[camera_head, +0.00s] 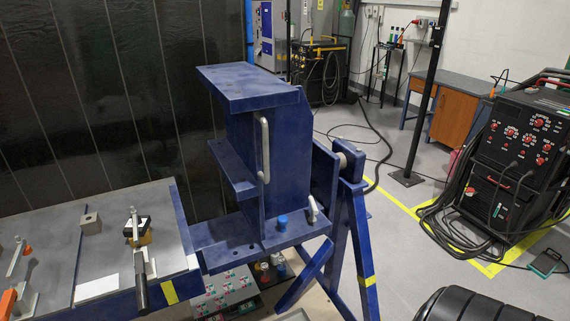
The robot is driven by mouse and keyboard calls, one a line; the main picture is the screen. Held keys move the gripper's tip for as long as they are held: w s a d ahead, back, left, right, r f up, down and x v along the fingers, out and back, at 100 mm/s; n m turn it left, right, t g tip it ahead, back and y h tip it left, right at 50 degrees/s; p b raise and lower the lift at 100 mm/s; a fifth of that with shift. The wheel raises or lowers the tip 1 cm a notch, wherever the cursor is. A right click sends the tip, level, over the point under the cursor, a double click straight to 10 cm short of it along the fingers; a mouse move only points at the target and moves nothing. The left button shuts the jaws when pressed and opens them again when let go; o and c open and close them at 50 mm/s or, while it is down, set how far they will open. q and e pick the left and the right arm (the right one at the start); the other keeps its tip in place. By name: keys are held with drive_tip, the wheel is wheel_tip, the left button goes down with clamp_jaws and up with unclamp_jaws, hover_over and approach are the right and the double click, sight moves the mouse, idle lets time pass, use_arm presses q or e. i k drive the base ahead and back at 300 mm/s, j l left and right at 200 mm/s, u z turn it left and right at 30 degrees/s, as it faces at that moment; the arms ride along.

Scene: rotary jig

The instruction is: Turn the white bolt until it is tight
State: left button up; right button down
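The blue rotary jig (249,90) stands in the middle, with a tall upright plate, shelves and a flat lower plate. A small pale bent piece (312,210) stands on its lower plate at the right, beside a blue round cap (282,223). A pale round piece (340,158) sits at the pivot between jig and blue stand (359,225). I cannot tell for sure which pale part is the white bolt, or how tight it is. A pale bar handle (264,150) is on the jig's upright face. Neither of my grippers is in view.
A blue-edged worktable (60,245) at the left holds toggle clamps (138,230) and a small metal block (91,223). A black welding machine (520,140) with cables stands at the right. Grey floor (410,245) is open between it and the stand.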

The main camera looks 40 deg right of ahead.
sight(312, 219)
drive_tip(key=z, duration=1.5)
drive_tip(key=k, duration=0.05)
